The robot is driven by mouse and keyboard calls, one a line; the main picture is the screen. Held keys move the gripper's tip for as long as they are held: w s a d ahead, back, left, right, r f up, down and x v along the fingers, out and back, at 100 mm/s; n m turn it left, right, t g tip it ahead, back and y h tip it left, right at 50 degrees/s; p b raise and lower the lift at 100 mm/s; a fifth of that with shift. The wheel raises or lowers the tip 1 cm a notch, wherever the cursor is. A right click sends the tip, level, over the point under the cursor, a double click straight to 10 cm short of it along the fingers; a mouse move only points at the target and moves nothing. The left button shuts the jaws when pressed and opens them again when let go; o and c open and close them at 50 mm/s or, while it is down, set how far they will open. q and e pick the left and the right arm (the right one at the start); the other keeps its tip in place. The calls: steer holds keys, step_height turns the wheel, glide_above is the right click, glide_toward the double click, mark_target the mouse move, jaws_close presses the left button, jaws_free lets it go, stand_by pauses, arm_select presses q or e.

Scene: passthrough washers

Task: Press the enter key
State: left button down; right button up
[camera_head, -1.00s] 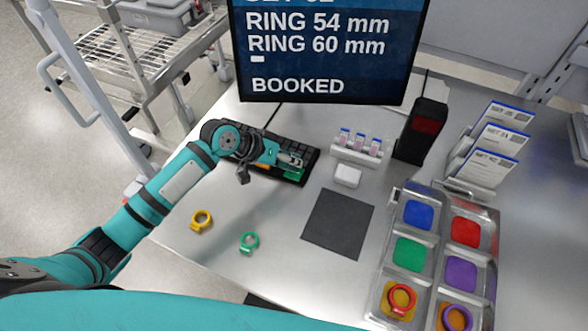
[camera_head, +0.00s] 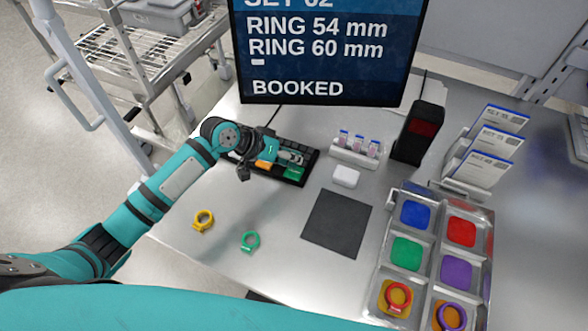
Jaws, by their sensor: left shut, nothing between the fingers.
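A black keyboard (camera_head: 308,155) lies on the table below the monitor (camera_head: 325,50). It has a green key (camera_head: 294,174) near its right front end and an orange key (camera_head: 264,164) farther left. My left gripper (camera_head: 300,158) is shut and empty, over the right part of the keyboard beside the green key. I cannot tell whether its tip touches a key. The arm hides the left part of the keyboard. The monitor reads "RING 54 mm", "RING 60 mm" and "BOOKED". My right gripper is not in view.
A yellow ring (camera_head: 203,220) and a green ring (camera_head: 250,241) lie in front of the keyboard. A dark mat (camera_head: 337,224), white block (camera_head: 346,176), vial rack (camera_head: 356,154) and black scanner-like device (camera_head: 418,132) stand to the right. A metal tray (camera_head: 388,247) has coloured pads and rings.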

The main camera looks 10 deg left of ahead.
arm_select(q)
steer(key=shift+r+p, duration=2.35)
steer(key=shift+r, duration=0.2)
steer(key=shift+f, duration=0.1)
